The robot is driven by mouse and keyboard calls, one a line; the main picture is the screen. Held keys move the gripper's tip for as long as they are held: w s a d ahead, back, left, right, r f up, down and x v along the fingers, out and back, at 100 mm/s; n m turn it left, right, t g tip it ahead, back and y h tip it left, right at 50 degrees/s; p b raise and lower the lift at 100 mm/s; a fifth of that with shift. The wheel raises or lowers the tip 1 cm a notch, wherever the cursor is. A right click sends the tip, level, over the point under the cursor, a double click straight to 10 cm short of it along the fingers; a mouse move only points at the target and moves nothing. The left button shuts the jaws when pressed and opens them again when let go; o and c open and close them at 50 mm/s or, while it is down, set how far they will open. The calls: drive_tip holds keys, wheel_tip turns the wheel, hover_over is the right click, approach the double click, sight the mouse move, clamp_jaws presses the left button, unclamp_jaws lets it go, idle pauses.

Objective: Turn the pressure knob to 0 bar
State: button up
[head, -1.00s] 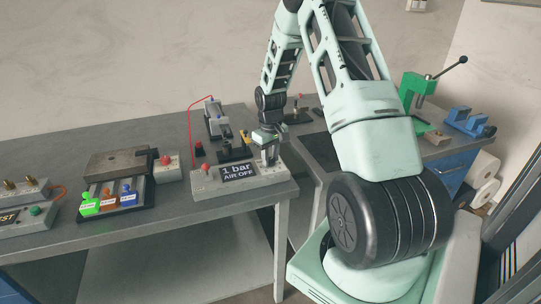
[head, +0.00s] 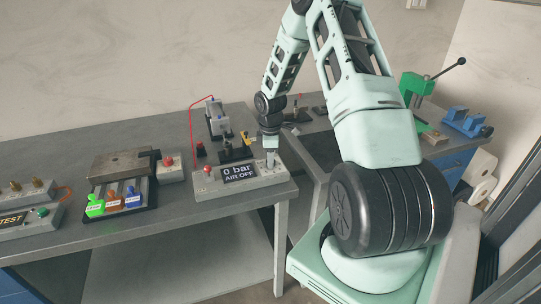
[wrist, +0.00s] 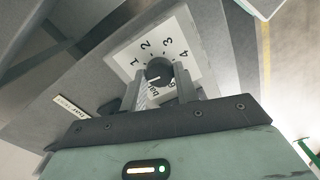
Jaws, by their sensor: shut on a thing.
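The pressure knob (wrist: 159,69) is black and round, on a white dial plate (wrist: 187,44) numbered 1 to 4. A pale line on the knob points toward the lower left, below the 1. My gripper (wrist: 157,80) is shut on the knob, one finger on each side. In the head view my gripper (head: 270,158) is over the right end of the grey control box (head: 212,188), and the knob is hidden there.
A red button (head: 208,169) sits on the box's left end. A rack with green, brown and blue tagged items (head: 115,200) stands farther left. A small fixture with a red hose (head: 217,122) stands behind the box. The table's front edge is close.

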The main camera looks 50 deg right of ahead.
drive_tip(key=shift+w+n, duration=0.1)
drive_tip(key=shift+n, duration=0.4)
idle(0.3)
drive_tip(key=o, duration=1)
drive_tip(key=shift+c, duration=0.2)
drive_tip(key=shift+r, duration=0.1)
wheel_tip(320, 180, up, 17)
drive_tip(key=b, duration=0.1)
drive_tip(key=shift+r+b, duration=0.15)
drive_tip(key=shift+b, duration=0.25)
